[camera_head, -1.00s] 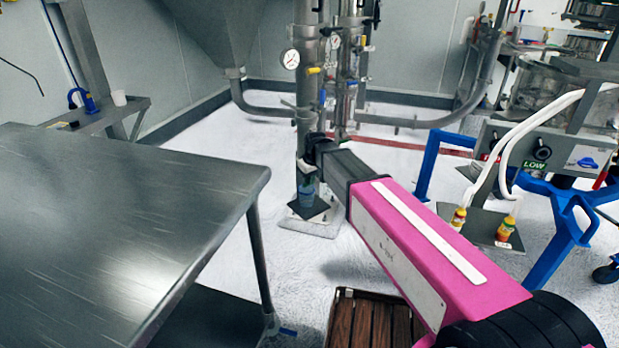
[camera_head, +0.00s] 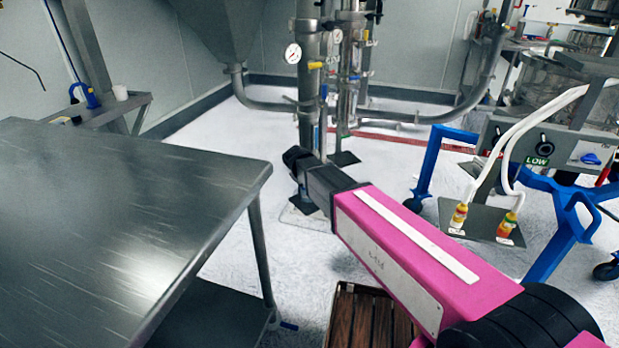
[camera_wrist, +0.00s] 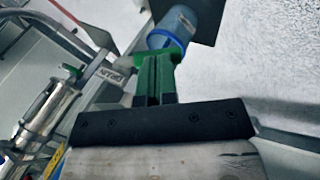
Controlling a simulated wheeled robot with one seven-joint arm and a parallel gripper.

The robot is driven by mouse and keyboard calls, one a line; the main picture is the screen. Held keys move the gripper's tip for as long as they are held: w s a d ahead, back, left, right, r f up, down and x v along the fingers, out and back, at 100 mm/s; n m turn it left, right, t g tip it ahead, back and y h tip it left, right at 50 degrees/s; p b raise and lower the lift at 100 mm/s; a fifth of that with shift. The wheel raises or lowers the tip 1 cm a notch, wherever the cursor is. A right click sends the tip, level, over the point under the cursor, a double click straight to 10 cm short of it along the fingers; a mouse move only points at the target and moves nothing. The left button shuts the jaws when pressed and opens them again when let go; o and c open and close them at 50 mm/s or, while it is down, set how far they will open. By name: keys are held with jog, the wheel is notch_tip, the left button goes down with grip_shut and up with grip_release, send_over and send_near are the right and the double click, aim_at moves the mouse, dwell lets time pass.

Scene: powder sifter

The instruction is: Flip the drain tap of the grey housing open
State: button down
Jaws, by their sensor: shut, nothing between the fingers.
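In the head view a grey upright housing (camera_head: 308,85) with a round gauge stands behind the end of my arm. Its lower part is partly hidden by the black end of my arm. In the wrist view my gripper (camera_wrist: 160,62) shows green fingers, closed together and empty. A blue cup (camera_wrist: 172,28) lies just beyond the fingertips in the picture.
A steel table (camera_head: 120,215) fills the left side. A blue wheeled frame (camera_head: 560,215) with a grey control panel stands at right. A brown slatted crate (camera_head: 365,318) lies on the floor below my arm. Open floor surrounds the housing.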

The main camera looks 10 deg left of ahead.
notch_tip(320, 180, down, 2)
jog(key=t+h, duration=0.1)
jog(key=t, duration=0.1)
jog(key=t+h, duration=0.1)
jog(key=shift+w+f+t+h, duration=0.1)
jog(key=shift+f+t+h, duration=0.2)
jog(key=shift+t, duration=0.1)
jog(key=shift+w+d+f+n+t+h, duration=0.2)
jog(key=shift+f+t+h, duration=0.2)
jog(key=shift+t, duration=0.2)
jog(key=shift+w+d+f+n+t+h, duration=0.1)
jog(key=shift+f+n+t+h, duration=0.15)
jog(key=shift+t+h, duration=0.25)
jog(key=shift+w+d+f, duration=0.1)
jog(key=shift+d+f, duration=0.05)
jog(key=shift+r, duration=0.8)
jog(key=v, duration=1)
jog(key=shift+s, duration=0.4)
jog(key=shift+a, duration=0.2)
